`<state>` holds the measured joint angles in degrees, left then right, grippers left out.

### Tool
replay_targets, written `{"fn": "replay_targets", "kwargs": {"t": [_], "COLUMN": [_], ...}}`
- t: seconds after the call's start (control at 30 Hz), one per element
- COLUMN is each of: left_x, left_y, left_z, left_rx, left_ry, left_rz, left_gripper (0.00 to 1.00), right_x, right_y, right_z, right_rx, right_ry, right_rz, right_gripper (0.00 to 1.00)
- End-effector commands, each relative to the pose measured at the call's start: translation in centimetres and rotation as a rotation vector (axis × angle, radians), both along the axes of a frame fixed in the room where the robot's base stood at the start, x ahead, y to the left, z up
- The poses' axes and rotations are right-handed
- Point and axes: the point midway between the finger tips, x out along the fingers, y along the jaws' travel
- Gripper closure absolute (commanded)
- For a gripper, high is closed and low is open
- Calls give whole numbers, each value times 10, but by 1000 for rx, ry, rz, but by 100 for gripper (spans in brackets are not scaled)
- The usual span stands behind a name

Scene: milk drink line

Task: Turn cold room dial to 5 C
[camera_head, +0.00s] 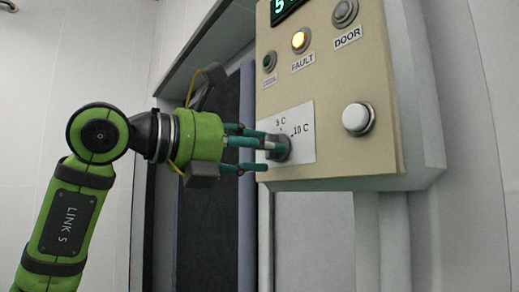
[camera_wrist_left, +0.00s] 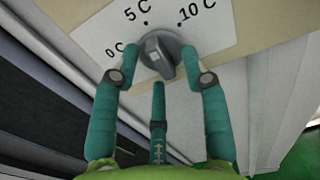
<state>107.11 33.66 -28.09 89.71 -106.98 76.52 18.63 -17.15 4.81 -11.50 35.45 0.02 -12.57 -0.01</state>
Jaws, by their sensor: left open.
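The cold room dial (camera_head: 279,148) is a dark grey round knob on a white scale plate (camera_head: 305,140) on the beige control panel. In the left wrist view, the dial (camera_wrist_left: 168,54) has a raised ridge with a light end that points up-left, roughly toward the dot under 5 C; exact alignment is hard to tell. Marks 0 C, 5 C and 10 C show on the plate (camera_wrist_left: 100,32). My left gripper (camera_head: 262,148) is open, its teal fingers (camera_wrist_left: 158,72) around the lower side of the dial; contact cannot be told. My right gripper is not in view.
The panel (camera_head: 355,85) also carries a lit yellow FAULT lamp (camera_head: 300,40), a DOOR lamp (camera_head: 344,12), a green-ringed lamp (camera_head: 269,62), a white round button (camera_head: 357,118) and a partly cut-off display (camera_head: 285,8). A dark door strip (camera_head: 210,190) stands behind my gripper.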

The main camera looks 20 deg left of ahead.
Motion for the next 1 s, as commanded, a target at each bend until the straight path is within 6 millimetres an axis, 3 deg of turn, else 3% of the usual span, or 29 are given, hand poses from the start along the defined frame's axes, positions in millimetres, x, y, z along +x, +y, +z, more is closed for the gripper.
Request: {"fn": "replay_targets", "kwargs": {"t": [0.6,1.0], "left_x": [-85,-92], "left_y": [67,72], "left_z": [0,0], "left_rx": [-1,1], "left_ry": [-1,0], "left_rz": [3,0], "left_gripper": [55,55], "right_x": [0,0], "right_y": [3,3], "right_z": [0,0], "right_rx": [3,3], "right_ry": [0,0], "right_rz": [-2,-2], "right_gripper": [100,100]}}
